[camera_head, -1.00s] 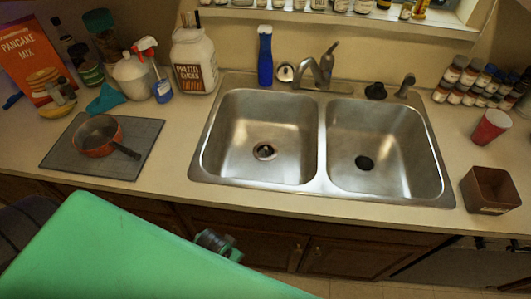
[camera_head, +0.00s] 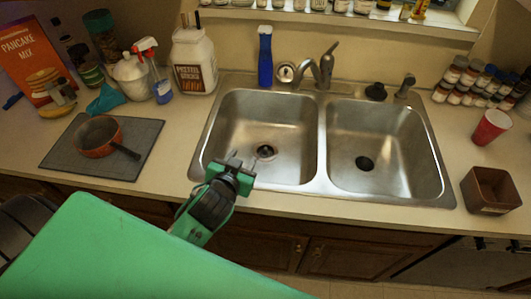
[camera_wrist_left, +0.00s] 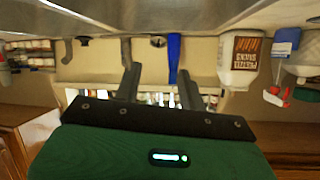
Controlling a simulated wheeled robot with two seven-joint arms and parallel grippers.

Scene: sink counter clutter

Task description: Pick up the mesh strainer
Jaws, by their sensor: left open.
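I cannot clearly make out a mesh strainer. A round metal-rimmed piece (camera_head: 265,152) sits at the drain of the left sink basin (camera_head: 285,115); it may be a strainer, but it is too small to tell. A copper-coloured pan (camera_head: 98,136) with a dark handle rests on a grey mat (camera_head: 145,135). My left gripper (camera_head: 238,160) is open and empty, over the front edge of the left basin, just left of and nearer than the drain piece. Its spread fingers (camera_wrist_left: 158,85) show in the left wrist view with nothing between them. My right gripper is not in view.
A faucet (camera_head: 322,68) and blue bottle (camera_head: 265,56) stand behind the sink. A white jug (camera_head: 194,62) and spray bottle (camera_head: 160,85) stand back left. A red cup (camera_head: 490,127) and brown box (camera_head: 491,190) are at right. The right basin (camera_head: 375,130) looks empty.

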